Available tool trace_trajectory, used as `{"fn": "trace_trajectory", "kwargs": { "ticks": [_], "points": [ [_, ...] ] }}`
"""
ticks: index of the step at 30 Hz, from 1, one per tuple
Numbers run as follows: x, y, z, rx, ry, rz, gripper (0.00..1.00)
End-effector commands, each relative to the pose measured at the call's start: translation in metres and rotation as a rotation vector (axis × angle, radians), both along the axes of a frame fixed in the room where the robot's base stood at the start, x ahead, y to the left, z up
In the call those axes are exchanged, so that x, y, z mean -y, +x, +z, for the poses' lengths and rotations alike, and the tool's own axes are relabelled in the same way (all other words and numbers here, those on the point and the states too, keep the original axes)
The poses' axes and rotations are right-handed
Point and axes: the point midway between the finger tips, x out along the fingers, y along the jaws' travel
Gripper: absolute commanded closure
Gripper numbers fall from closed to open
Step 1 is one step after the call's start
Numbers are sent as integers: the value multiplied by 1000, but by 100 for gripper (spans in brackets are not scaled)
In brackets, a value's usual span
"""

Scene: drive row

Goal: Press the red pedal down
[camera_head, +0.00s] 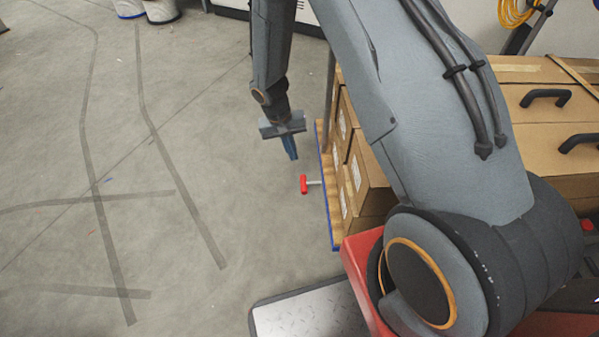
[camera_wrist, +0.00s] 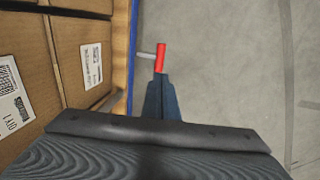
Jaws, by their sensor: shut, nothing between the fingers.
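The red pedal (camera_head: 304,184) is a small red bar on a short grey stem at the side of a low, blue-edged wooden platform. In the wrist view the red pedal (camera_wrist: 160,57) lies just beyond my fingertips, its lower end meeting their outline. My gripper (camera_head: 291,155) points down with its blue fingers shut and empty, above and slightly left of the pedal in the head view. My gripper also shows in the wrist view (camera_wrist: 162,80). I cannot tell whether the fingertips touch the pedal.
Cardboard boxes (camera_head: 367,178) stand on the platform (camera_head: 336,235) right of the pedal. A grey post (camera_head: 330,90) rises near its far end. Larger boxes with black handles (camera_head: 548,97) are at right. The grey floor left of the pedal is open, with dark tape marks.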

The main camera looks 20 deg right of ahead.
Motion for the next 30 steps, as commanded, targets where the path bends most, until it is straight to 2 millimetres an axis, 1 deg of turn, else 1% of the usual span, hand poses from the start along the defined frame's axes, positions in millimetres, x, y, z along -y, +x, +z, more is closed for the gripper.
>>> {"fn": "trace_trajectory", "kwargs": {
  "ticks": [5,15,21,25,30],
  "points": [
    [4,-2,-20,-3,0,-2,100],
    [17,-4,-86,-3,0,-1,100],
    [24,-6,-118,-2,-1,0,100],
    [26,-6,-130,-2,-1,0,100],
    [28,-6,-136,-1,0,-1,100]
  ]
}}
